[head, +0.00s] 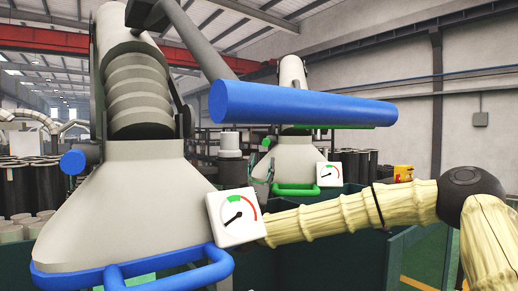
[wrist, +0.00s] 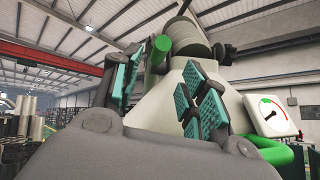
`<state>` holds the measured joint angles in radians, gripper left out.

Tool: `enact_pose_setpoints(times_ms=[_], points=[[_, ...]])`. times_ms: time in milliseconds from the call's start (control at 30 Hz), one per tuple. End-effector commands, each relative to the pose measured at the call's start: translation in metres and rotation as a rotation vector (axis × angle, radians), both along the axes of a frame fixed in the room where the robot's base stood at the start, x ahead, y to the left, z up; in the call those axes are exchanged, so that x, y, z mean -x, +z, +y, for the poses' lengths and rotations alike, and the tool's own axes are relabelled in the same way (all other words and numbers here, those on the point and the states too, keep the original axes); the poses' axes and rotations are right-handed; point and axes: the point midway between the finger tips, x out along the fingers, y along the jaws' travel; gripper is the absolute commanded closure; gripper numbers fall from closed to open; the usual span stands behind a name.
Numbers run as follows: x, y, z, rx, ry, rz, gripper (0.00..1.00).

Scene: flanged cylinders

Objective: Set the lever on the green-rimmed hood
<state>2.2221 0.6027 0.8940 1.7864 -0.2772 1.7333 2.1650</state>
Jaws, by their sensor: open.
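The green-rimmed hood (head: 297,158) is a pale cone behind the nearer blue-rimmed hood; it also fills the middle of the wrist view (wrist: 176,75). Its green rim bar (wrist: 275,152) is at the lower right there. The green lever end (wrist: 161,44) sticks out from the hood's upper left side, just beyond and between my fingertips in the picture; it is small in the head view (head: 268,142). My gripper (wrist: 163,68) is open, with teal pads on both fingers and nothing held. In the head view my gripper (head: 264,170) is small and partly hidden beside the hood.
The blue-rimmed hood (head: 120,205) stands close at left, with a blue lever (head: 73,161) and a gauge (head: 235,216) that covers part of my arm. A thick blue bar (head: 302,105) crosses above. The green-rimmed hood's gauge (head: 329,175) is at its right.

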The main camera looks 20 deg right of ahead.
Motion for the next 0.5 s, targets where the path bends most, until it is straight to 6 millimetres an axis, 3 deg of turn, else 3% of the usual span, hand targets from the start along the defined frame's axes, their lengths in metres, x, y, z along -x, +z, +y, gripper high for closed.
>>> enact_pose_setpoints(times_ms=[500], points=[[-0.047, 0.057, -0.027, 0.003, 0.000, 0.003, 0.57]])
